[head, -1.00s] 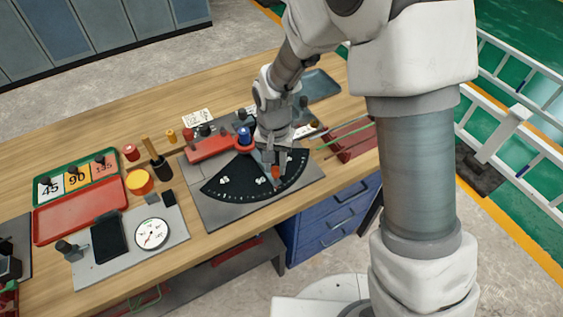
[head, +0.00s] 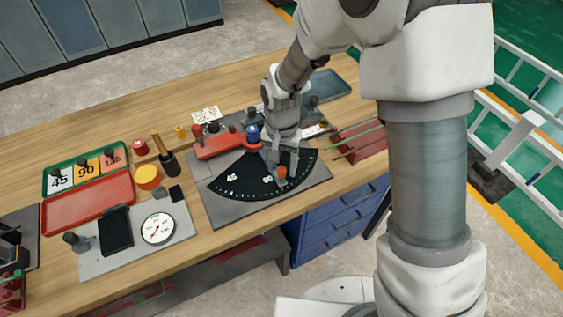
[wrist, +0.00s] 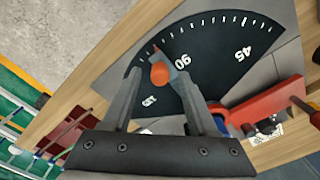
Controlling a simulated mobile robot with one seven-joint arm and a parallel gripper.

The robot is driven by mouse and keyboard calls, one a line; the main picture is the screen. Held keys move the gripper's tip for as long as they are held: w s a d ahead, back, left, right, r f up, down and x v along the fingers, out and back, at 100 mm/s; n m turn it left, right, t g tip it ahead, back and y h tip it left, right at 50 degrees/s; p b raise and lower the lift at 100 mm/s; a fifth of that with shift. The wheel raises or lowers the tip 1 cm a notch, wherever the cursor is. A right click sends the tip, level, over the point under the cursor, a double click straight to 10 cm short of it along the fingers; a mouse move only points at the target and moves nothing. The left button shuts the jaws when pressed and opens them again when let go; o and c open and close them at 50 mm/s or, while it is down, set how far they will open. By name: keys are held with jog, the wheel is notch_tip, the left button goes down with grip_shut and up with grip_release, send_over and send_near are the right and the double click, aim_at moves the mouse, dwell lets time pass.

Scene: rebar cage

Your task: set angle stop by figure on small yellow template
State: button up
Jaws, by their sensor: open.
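The angle stop is a grey arm with an orange-red knob (head: 282,172) on a black fan-shaped dial (head: 250,186) with white figures. In the wrist view the knob (wrist: 160,73) is beside the dial's figure 90 (wrist: 183,62). My gripper (wrist: 158,76) is open, its fingers on either side of the knob, with gaps visible. It also shows over the dial in the head view (head: 283,168). The small yellow template (head: 87,169) reads 90. It stands between a white template reading 45 (head: 60,178) and an orange-red one (head: 111,158) in the green tray.
A red tray (head: 88,203), a round gauge (head: 158,228) and a dark block (head: 115,230) are at the left. A yellow-topped pot (head: 147,177) and a brush-like tool (head: 164,153) stand left of the dial. A red stop block (head: 217,146) is behind it.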

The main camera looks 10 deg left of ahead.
jog(key=shift+r, duration=0.1)
notch_tip(320, 180, up, 17)
jog(key=shift+p, duration=0.4)
jog(key=shift+d+r, duration=0.1)
jog(key=shift+r, duration=0.05)
jog(key=s+d+r+n+t, duration=0.1)
jog(key=s+d+r+t, duration=0.1)
jog(key=s+d+r, duration=0.2)
jog(key=s+d+r+n+t, duration=0.1)
jog(key=s+d+r+t, duration=0.2)
jog(key=s+d, duration=0.7)
jog(key=d+r, duration=0.1)
jog(key=d, duration=0.4)
jog(key=shift+s+d+r+t, duration=0.3)
jog(key=shift+s, duration=0.1)
jog(key=shift+a, duration=0.15)
dwell(1.4)
